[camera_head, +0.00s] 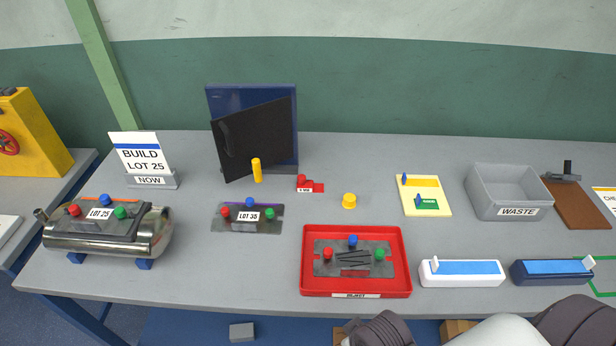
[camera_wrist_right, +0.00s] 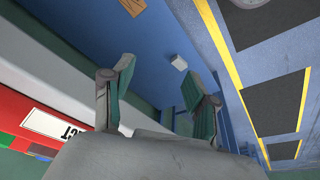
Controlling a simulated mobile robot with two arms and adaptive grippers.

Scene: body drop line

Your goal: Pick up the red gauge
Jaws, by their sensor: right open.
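The red gauge (camera_head: 314,187) is a small red stepped block with a raised knob and a white label. It lies on the grey table, in front of the dark upright panel. My right gripper (camera_wrist_right: 165,82) shows in the right wrist view with its two green-padded fingers apart and nothing between them. It is over the floor by the table's front edge, well away from the red gauge, which is not in that view. In the head view my right arm comes in at the bottom right. My left gripper is not in view.
A yellow knob (camera_head: 349,201) and a LOT 35 plate (camera_head: 232,226) lie near the gauge. A red tray (camera_head: 309,288) with a scratched plate is in front. A cream card (camera_head: 436,193) with yellow and green pieces and a grey WASTE bin (camera_head: 485,205) are right. A dark panel (camera_head: 232,150) stands behind.

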